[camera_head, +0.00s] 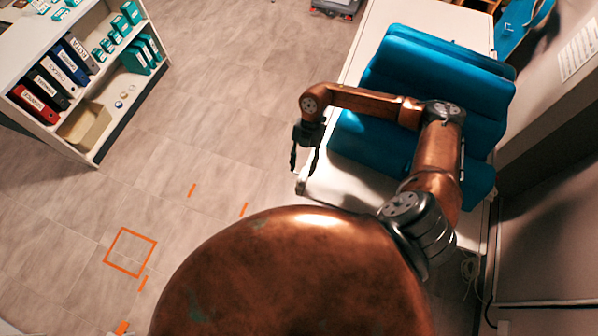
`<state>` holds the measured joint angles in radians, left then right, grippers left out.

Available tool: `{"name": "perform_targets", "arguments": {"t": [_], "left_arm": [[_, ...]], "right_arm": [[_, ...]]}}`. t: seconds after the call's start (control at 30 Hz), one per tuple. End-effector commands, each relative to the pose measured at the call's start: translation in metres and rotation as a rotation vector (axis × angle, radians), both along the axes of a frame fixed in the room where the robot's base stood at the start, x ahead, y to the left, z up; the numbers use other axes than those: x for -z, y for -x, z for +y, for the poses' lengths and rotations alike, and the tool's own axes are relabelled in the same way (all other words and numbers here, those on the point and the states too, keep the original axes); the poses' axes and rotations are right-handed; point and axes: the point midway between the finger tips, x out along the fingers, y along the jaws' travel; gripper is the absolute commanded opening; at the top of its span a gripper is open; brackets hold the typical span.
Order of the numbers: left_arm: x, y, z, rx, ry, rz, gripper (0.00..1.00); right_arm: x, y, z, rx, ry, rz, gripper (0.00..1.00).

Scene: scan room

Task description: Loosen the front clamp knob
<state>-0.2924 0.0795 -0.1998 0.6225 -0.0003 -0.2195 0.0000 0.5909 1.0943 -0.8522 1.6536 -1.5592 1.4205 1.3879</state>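I cannot make out a clamp or a clamp knob in the head view. My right arm is copper coloured and reaches over the white table and its blue cushions. My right gripper (304,168) is black and points down by the table's left edge. Its two fingers look apart, with nothing visible between them. My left gripper is not in view. My large copper body part hides the lower middle of the view.
A white table (338,192) carries several blue cushions (440,75). A white shelf (88,20) with binders and boxes stands at the upper left. An orange floor square (150,255) marks open floor. A wall closes off the right side.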

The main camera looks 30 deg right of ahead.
Motion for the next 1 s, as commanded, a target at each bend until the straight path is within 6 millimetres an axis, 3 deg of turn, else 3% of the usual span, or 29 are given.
{"name": "perform_targets", "arguments": {"t": [0.23,0.33,0.6,0.7,1.0], "left_arm": [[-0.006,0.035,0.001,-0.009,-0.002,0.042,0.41],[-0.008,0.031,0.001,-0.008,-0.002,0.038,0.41],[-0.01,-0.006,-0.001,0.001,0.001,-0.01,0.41],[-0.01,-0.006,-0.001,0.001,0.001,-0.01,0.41],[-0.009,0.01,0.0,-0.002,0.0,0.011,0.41]], "right_arm": [[0.035,0.011,0.01,0.005,-0.001,0.002,0.38],[0.043,0.012,0.012,0.005,0.001,0.001,0.38],[0.05,0.013,0.015,0.002,0.001,-0.001,0.38],[0.05,0.013,0.015,0.001,0.0,-0.001,0.38],[0.05,0.013,0.015,0.001,0.0,0.0,0.17]]}}
